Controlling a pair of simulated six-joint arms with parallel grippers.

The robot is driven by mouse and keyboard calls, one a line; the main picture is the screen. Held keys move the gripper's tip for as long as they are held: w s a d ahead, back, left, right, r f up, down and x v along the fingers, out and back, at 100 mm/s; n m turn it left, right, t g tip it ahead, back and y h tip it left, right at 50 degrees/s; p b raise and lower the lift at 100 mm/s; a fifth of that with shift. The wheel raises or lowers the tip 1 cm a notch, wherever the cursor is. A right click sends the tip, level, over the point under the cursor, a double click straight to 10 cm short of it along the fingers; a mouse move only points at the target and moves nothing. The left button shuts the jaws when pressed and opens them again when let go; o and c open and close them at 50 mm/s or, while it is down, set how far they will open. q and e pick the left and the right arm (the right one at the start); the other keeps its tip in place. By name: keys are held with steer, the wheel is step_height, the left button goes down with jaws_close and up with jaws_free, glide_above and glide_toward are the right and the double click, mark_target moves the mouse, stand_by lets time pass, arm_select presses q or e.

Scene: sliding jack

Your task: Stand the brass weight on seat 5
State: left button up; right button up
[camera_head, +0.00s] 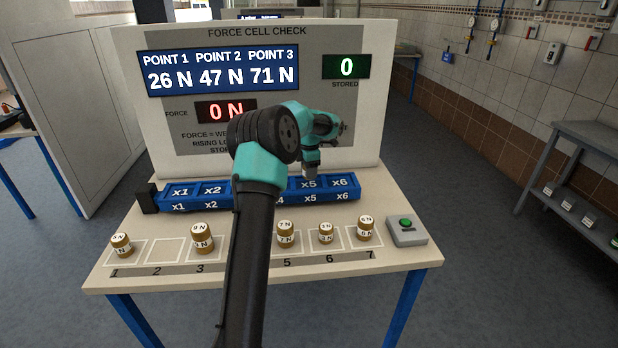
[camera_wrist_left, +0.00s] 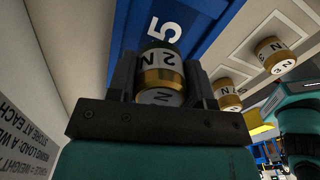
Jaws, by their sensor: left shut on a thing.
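My left gripper (camera_head: 310,170) is over the x5 seat (camera_head: 309,184) of the blue rail (camera_head: 183,207), pointing down. In the left wrist view the gripper (camera_wrist_left: 160,68) is shut on a brass weight (camera_wrist_left: 163,78) with a white band marked 2 N. The weight is between the two dark fingers, close to the rail's white 5 (camera_wrist_left: 167,29). I cannot tell whether its base touches the rail. The weight is not clear in the head view. My right gripper is not in view.
Other brass weights stand on numbered squares along the front, including a weight on square 3 (camera_head: 202,238) and a weight on square 7 (camera_head: 365,229). Square 2 (camera_head: 162,251) is bare; my arm hides square 4. A green-button box (camera_head: 407,231) is at right. The display panel (camera_head: 355,120) stands behind.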

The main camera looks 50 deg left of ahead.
arm_select(q)
steer(key=shift+f, duration=1.4)
steer(key=shift+f, duration=0.1)
steer(key=o, duration=1)
steer(key=shift+o, duration=0.2)
step_height(320, 180, up, 12)
steer(key=shift+r, duration=0.1)
steer(key=shift+d, duration=0.1)
